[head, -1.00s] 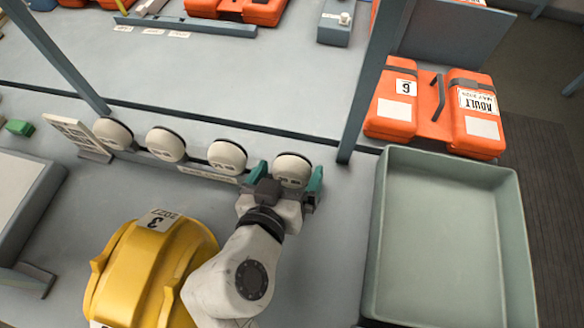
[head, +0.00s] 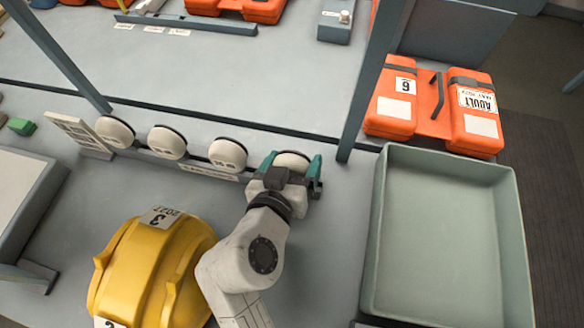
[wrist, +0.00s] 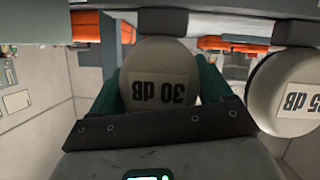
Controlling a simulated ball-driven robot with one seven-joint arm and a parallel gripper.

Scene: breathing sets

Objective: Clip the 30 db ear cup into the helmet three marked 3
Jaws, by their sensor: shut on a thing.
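The 30 db ear cup (wrist: 158,85) is a cream disc with a dark rim; its label reads upside down in the wrist view. It is the rightmost cup in the rack row, and its top shows in the head view (head: 292,159). My gripper (head: 292,172) is shut on it, with teal fingers on either side. I cannot tell whether the cup is clear of the rack (head: 190,167). The yellow helmet (head: 150,268), with a label marked 3 and 2027, sits to the lower left of my gripper.
Several other cream ear cups (head: 228,154) stand left of my gripper; the nearest ends in 5 db. A grey-green empty tray (head: 368,240) lies to the right. Orange cases (head: 478,118) lie beyond the tray.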

